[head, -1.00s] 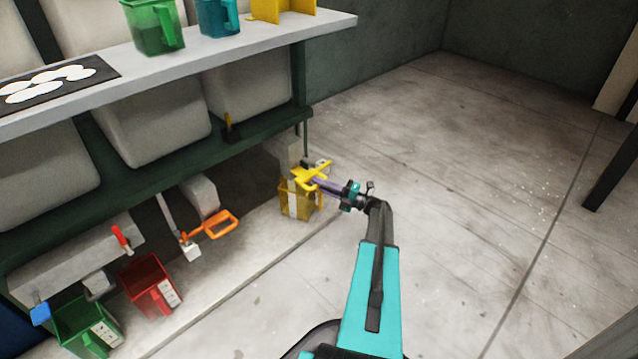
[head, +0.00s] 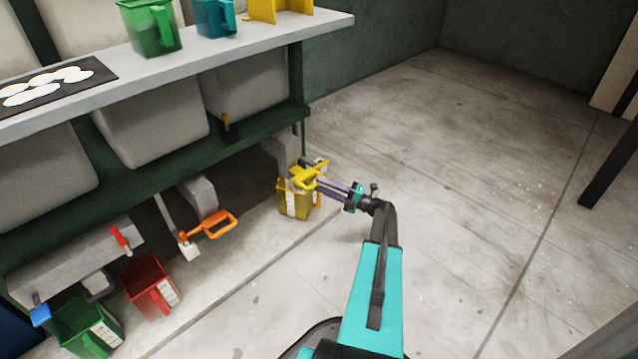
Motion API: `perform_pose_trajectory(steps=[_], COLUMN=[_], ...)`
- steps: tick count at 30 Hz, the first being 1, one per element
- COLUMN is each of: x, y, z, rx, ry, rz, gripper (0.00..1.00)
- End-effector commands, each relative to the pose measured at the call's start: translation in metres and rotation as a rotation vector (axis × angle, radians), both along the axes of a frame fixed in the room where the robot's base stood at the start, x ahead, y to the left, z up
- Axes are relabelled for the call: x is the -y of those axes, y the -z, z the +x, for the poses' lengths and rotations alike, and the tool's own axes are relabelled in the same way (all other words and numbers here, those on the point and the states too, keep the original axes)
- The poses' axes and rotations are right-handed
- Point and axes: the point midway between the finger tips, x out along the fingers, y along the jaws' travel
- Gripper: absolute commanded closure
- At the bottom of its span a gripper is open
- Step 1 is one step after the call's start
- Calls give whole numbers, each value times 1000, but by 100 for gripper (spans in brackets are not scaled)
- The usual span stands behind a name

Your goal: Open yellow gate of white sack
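A row of pale sacks or bins (head: 247,85) sits under the bench; the right one has a small upright yellow tab (head: 226,122) at its lower front. A yellow handle (head: 304,177) stands over a yellow bin (head: 297,200) at the right end of the lower shelf. My gripper (head: 322,186) is just right of this handle, its purple fingers apart and pointing left at it. The fingertips overlap the handle's edge in view; I cannot tell whether they touch it.
The bench top (head: 190,52) carries a green jug (head: 150,28) and a teal jug (head: 215,17).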

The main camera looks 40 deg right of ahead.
Motion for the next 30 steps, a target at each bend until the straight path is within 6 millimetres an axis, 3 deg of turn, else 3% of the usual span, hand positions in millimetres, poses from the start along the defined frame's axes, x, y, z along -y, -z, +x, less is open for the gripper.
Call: perform_pose_trajectory(steps=[18, 30], x=[38, 42], y=[16, 20], z=[-86, -99], rx=[1, 0], ry=[2, 0], rz=[1, 0], gripper=[69, 69])
